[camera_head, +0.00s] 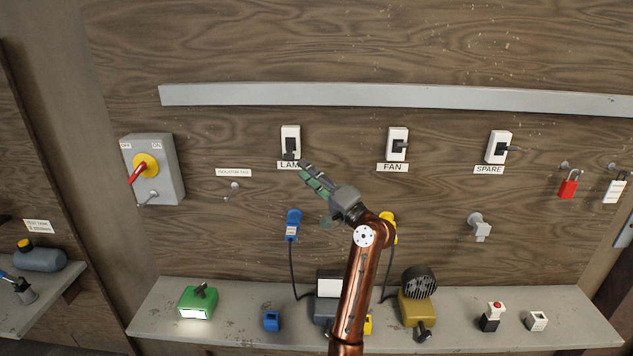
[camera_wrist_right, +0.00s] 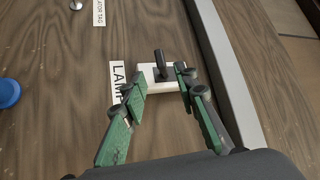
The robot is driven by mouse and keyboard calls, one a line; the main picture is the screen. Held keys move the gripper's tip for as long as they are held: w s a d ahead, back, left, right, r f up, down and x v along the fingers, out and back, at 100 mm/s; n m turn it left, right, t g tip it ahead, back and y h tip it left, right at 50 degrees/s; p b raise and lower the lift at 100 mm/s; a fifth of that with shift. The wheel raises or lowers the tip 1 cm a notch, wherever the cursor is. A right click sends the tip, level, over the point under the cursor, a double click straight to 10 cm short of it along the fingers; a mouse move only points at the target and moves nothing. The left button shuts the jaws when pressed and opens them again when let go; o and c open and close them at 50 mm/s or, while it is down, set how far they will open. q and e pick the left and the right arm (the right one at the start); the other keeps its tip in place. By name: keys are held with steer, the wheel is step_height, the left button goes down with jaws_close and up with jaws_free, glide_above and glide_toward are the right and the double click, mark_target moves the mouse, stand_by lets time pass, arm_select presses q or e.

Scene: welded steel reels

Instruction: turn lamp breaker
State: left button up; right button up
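The lamp breaker (camera_head: 290,133) is a white plate with a black lever, on the wooden wall above the LAMP label (camera_head: 288,165). In the head view its lever sits low on the plate. In the right wrist view the lever (camera_wrist_right: 159,60) stands out from the white plate (camera_wrist_right: 150,78). My right gripper (camera_head: 303,168) has its green fingers just below and right of the breaker. In the right wrist view the fingers (camera_wrist_right: 157,82) are apart, with the plate beyond and between them and nothing held; contact cannot be told. My left gripper is not in view.
The FAN breaker (camera_head: 397,140) and SPARE breaker (camera_head: 498,147) are to the right. A grey rail (camera_head: 400,95) runs above. The isolator box (camera_head: 155,170) is at left. Plugs with cables hang below, and a grey shelf (camera_head: 245,300) carries several devices.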

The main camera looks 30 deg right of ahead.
steer(key=shift+v, duration=2.35)
